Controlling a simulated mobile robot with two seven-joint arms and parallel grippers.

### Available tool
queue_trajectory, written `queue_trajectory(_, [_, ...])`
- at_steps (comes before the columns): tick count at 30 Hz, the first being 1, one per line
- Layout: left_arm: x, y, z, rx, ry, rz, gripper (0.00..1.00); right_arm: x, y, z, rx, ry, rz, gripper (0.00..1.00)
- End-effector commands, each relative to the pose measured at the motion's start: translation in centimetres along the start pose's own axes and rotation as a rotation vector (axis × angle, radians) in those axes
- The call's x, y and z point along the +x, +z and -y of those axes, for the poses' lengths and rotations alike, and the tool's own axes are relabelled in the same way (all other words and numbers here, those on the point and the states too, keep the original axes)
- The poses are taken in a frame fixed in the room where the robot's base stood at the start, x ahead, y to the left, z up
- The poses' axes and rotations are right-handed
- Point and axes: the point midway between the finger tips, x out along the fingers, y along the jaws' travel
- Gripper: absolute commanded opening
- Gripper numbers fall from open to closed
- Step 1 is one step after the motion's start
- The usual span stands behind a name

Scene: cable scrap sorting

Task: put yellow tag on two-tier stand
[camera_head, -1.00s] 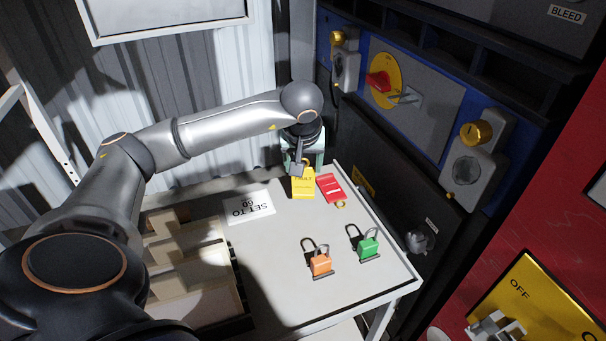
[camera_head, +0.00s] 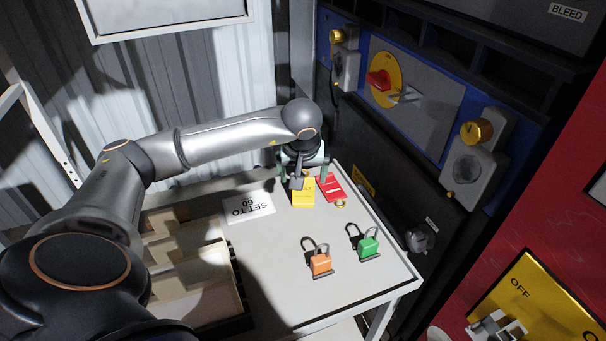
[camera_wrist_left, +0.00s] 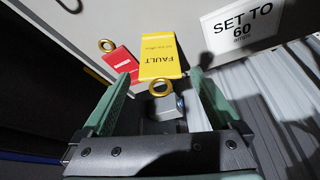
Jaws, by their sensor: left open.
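The yellow tag (camera_head: 303,192) lies flat at the back of the grey table, marked FAULT in the left wrist view (camera_wrist_left: 160,55). Its gold ring (camera_wrist_left: 161,88) points toward my wrist. My left gripper (camera_head: 303,174) is open over the ring end of the tag. In the left wrist view its green fingers (camera_wrist_left: 155,93) stand apart on both sides of the ring; I see no grip on it. A grey block (camera_wrist_left: 167,108) shows between the fingers. A pale stepped wooden piece (camera_head: 165,250), possibly the two-tier stand, is at the table's left, partly hidden by my arm.
A red tag (camera_head: 331,188) lies close to the right of the yellow tag. An orange padlock (camera_head: 321,264) and a green padlock (camera_head: 368,248) are nearer the front. A white SET TO 60 sign (camera_head: 249,207) lies left. A dark switch cabinet (camera_head: 385,190) borders the table's right.

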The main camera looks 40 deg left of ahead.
Motion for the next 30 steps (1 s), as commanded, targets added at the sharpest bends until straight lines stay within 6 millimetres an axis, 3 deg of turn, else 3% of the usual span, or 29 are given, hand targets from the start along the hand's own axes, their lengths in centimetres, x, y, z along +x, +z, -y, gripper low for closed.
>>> queue_trajectory(8, [-1.6,-0.3,-0.1,0.000,0.004,-0.003,0.97,-0.2,-0.4,0.0,-0.001,0.000,-0.006,0.50])
queue_trajectory(21, [-10.5,-0.2,-0.1,0.000,0.004,-0.003,0.97,-0.6,-0.4,-0.3,-0.001,0.009,-0.003,0.50])
queue_trajectory(30, [-12.4,-0.1,0.0,0.000,0.000,0.000,0.97,-0.8,-0.2,-0.4,0.001,0.012,-0.001,0.50])
